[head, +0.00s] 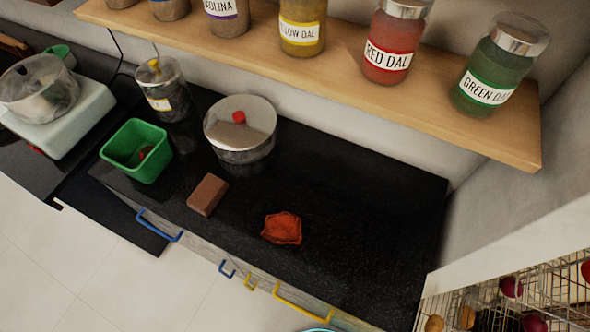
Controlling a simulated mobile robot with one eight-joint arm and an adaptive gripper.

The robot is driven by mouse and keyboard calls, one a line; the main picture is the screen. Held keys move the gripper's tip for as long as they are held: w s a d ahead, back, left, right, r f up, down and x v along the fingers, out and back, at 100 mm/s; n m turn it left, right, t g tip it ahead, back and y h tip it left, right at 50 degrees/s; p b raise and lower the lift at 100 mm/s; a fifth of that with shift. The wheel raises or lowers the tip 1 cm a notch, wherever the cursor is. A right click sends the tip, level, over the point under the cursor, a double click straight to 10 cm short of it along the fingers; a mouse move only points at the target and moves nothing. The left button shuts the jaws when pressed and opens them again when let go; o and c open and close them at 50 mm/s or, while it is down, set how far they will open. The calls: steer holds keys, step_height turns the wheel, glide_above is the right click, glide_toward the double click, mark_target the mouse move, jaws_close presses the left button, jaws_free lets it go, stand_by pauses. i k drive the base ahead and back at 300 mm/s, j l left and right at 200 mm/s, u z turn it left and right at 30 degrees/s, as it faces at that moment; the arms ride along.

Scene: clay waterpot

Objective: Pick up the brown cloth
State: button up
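A small brown block-shaped thing (207,194) lies on the black counter near its front edge; it may be the brown cloth folded up, but I cannot tell for sure. To its right lies a crumpled orange-red thing (282,228) that looks soft, also near the front edge. The two are apart, with bare counter between them. Nothing covers either one. My gripper is not in this view.
A steel pot with a red-knobbed lid (240,128) stands behind the brown block. A green bin (137,150) and a yellow-topped jar (163,90) stand left. A wooden shelf (430,108) with several labelled jars overhangs the back. The counter's right part (375,230) is clear.

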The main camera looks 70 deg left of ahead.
mark_target(205, 198)
steer(key=u, duration=3.25)
